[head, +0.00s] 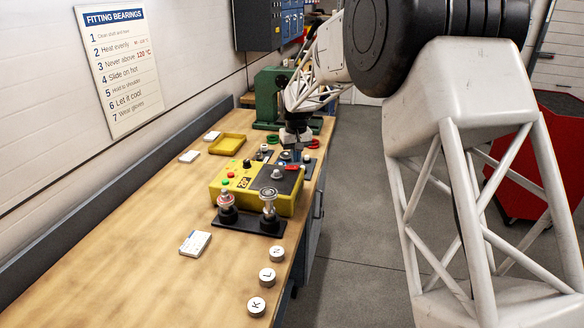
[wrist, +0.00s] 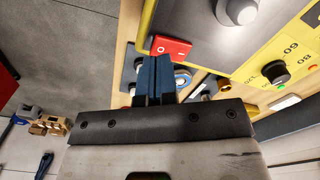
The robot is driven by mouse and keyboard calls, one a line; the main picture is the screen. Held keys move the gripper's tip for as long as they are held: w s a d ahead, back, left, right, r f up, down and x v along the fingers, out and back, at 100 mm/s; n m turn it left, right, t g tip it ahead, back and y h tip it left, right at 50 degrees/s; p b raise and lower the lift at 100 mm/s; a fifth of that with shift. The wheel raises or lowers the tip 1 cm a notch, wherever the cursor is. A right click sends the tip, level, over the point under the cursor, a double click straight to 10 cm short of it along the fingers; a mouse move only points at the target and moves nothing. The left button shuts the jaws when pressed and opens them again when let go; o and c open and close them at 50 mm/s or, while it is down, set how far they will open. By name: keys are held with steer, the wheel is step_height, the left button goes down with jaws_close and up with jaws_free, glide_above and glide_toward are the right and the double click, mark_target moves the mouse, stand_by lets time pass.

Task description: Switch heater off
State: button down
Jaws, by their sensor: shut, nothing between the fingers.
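The heater is a yellow box (head: 233,172) with a dark plate, buttons and a dial on the bench. Its yellow panel (wrist: 255,66) also shows in the wrist view with a black knob (wrist: 275,71). A red rocker switch (wrist: 171,47) with white marks, one a ring, sits at the heater's edge; it shows small and red in the head view (head: 291,168). My gripper (wrist: 155,62) has its dark blue fingers shut and empty, with the tips close beside the rocker. I cannot tell whether they touch it. In the head view my gripper (head: 297,153) is just behind the heater.
Two bearing posts on a black base (head: 248,224) stand before the heater. Round white lidded pieces (head: 267,277) line the bench's right edge. A green press (head: 268,95) and a yellow tray (head: 227,144) lie farther back. The bench's left front is clear.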

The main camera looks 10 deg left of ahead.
mark_target(296, 167)
steer(key=shift+f, duration=1.3)
stand_by(1.2)
steer(key=shift+r, duration=3.5)
